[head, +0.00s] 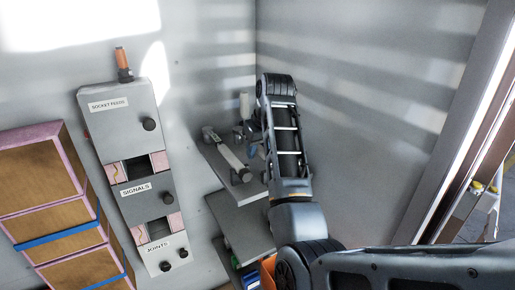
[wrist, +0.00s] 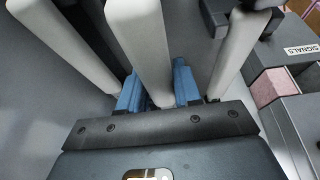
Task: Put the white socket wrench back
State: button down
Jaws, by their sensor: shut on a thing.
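In the wrist view my gripper (wrist: 158,92) is shut, its two blue fingertips on either side of a pale, thick handle (wrist: 142,40), which I take for the white socket wrench. The handle's far end runs out of the picture. Similar pale bars show to the left (wrist: 62,42) and right (wrist: 238,52), outside the fingers. In the head view my gripper (head: 254,150) is at the small grey shelf in the corner, partly hidden by my arm. A pale upright piece (head: 244,106) shows beside it; I cannot tell whether it is the held one.
A pale tool with a dark end (head: 228,156) lies on the grey shelf (head: 246,190). A grey wall cabinet (head: 130,180) with labels and knobs is to the left. Brown boxes with pink edges (head: 58,205) stand at far left. Another grey surface (head: 238,225) lies below.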

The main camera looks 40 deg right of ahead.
jog(key=shift+f, duration=1)
dwell(0.3)
jog(key=shift+c, duration=1.1)
grip_release()
jog(key=shift+p+v, duration=0.8)
jog(key=shift+v, duration=2.2)
